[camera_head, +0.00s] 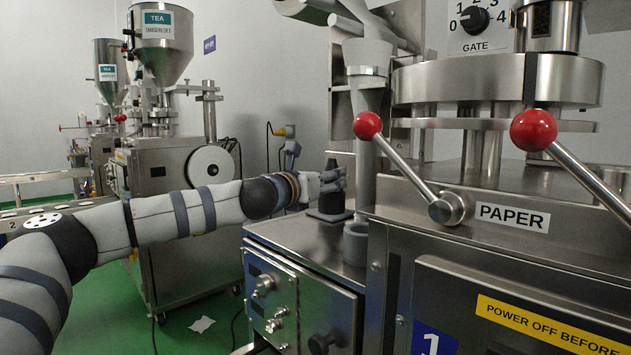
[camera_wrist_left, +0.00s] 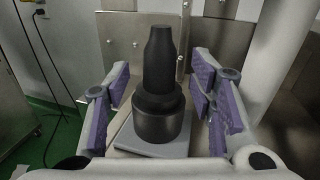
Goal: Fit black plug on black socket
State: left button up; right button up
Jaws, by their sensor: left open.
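A black stepped piece stands upright on a square grey plate (camera_wrist_left: 172,149) in the left wrist view. Its tapered upper part, the black plug (camera_wrist_left: 158,62), rises from a wider round black base (camera_wrist_left: 160,124), which looks like the black socket. I cannot tell whether there is a gap between the two. In the head view the black base (camera_head: 332,203) shows below my left gripper (camera_head: 332,181). My left gripper (camera_wrist_left: 160,98) is open, with purple finger pads on both sides of the black piece and visible space beside it. My right gripper is not in view.
The plate rests on a steel machine top (camera_head: 300,236). A grey round cup (camera_head: 355,243) stands nearer on it. A red-knobbed lever (camera_head: 368,126) and the machine body are close on the right. A grey tube (camera_wrist_left: 275,55) rises right of the fingers.

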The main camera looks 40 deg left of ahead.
pick_arm(q)
jog(key=s, duration=0.3)
jog(key=s+d, duration=0.1)
jog(key=s, duration=0.2)
jog(key=s+d, duration=0.1)
jog(key=s, duration=0.3)
jog(key=shift+a, duration=0.1)
jog(key=shift+r, duration=0.2)
